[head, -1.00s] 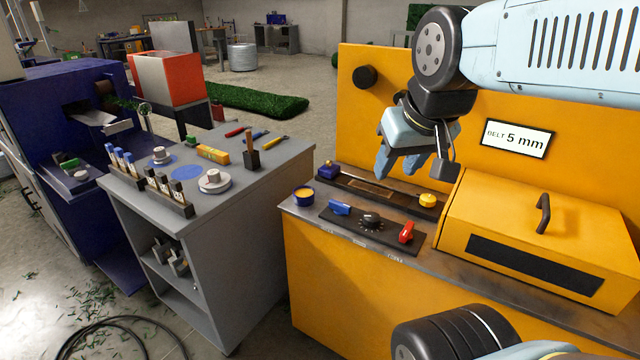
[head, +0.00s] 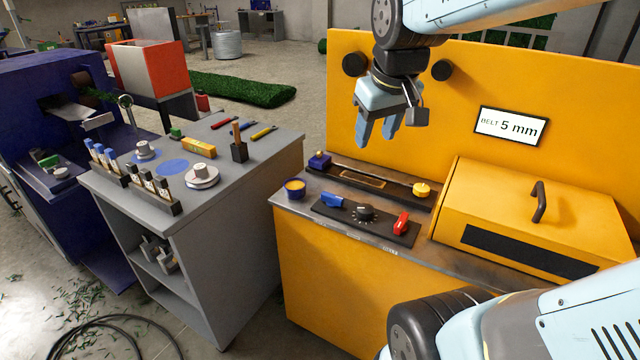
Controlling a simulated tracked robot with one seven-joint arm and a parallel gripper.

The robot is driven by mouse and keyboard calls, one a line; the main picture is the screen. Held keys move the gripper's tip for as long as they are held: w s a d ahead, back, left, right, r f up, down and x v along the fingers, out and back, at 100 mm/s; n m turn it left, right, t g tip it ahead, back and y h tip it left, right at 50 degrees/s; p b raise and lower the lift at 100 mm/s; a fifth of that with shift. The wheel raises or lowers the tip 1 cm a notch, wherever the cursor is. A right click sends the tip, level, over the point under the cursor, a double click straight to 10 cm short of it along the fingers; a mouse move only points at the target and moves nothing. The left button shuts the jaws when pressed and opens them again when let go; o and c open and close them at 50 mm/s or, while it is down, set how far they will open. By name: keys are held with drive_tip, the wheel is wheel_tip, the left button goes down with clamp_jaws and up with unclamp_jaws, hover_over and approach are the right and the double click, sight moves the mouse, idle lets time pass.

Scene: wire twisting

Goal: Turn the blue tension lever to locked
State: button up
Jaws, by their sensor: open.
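The blue lever (head: 332,200) sits at the left end of a dark control panel (head: 350,222) on the yellow machine's front ledge. A black round dial (head: 365,213) is in the panel's middle and a red lever (head: 401,223) at its right end. Labels under the controls are too small to read surely. My gripper (head: 376,145) is open and empty, fingers pointing down. In the picture it hangs above and right of the blue lever, over the back of the ledge, apart from the panel.
A yellow cover with a handle (head: 539,202) rises at right. The grey workbench (head: 240,185) with tools stands left.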

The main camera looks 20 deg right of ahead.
drive_tip(key=w+f+n+g, duration=0.1)
drive_tip(key=w+f+n, duration=0.15)
drive_tip(key=w, duration=0.45)
drive_tip(key=w+f+n+g, duration=0.1)
drive_tip(key=w+f, duration=0.2)
drive_tip(key=w, duration=0.4)
drive_tip(key=n+g, duration=0.2)
drive_tip(key=n, duration=0.2)
approach(332, 195)
drive_tip(key=shift+m, duration=0.25)
drive_tip(key=f, duration=0.9)
drive_tip(key=shift+w+d, duration=0.1)
drive_tip(key=shift+d, duration=0.1)
